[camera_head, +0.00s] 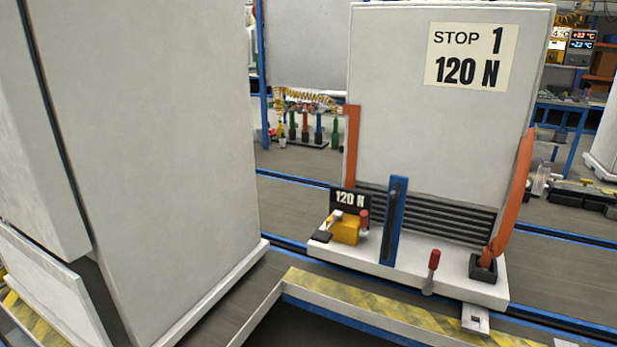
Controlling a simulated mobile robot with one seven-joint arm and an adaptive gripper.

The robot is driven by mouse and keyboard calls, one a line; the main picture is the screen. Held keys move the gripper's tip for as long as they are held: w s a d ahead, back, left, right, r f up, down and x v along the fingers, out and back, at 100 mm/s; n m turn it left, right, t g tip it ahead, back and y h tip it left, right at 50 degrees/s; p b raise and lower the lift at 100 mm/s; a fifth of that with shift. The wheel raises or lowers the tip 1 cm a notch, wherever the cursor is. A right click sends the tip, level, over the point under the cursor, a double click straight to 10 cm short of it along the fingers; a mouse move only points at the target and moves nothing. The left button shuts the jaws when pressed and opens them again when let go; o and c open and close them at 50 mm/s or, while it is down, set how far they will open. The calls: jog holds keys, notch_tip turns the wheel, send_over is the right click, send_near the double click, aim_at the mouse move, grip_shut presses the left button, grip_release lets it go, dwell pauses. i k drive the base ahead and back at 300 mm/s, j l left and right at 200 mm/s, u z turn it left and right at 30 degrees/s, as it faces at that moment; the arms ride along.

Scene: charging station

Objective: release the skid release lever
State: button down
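A white skid (370,258) carries a tall white cabinet (440,130) labelled "STOP 1 120 N". A short upright lever with a red grip (434,260) stands at the skid's front edge, right of the blue slotted post (394,222). It looks like the skid release lever, though no label on it confirms this. A yellow block (346,229) with a second red grip (364,219) sits left of the post, before a black "120 N" sign (350,198). My gripper is not in view.
A large pale cabinet (150,150) fills the left side. An orange curved arm (517,195) rises from a black socket (484,268) at the skid's right. A yellow-and-black striped edge (370,309) runs in front. Blue rails (290,180) pass behind.

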aim_at(364, 233)
jog(key=i+l, duration=0.2)
jog(key=i, duration=0.2)
jog(key=i+l, duration=0.2)
jog(key=i, duration=0.2)
jog(key=i+l+u, duration=0.1)
jog(key=i, duration=0.3)
jog(key=l, duration=0.1)
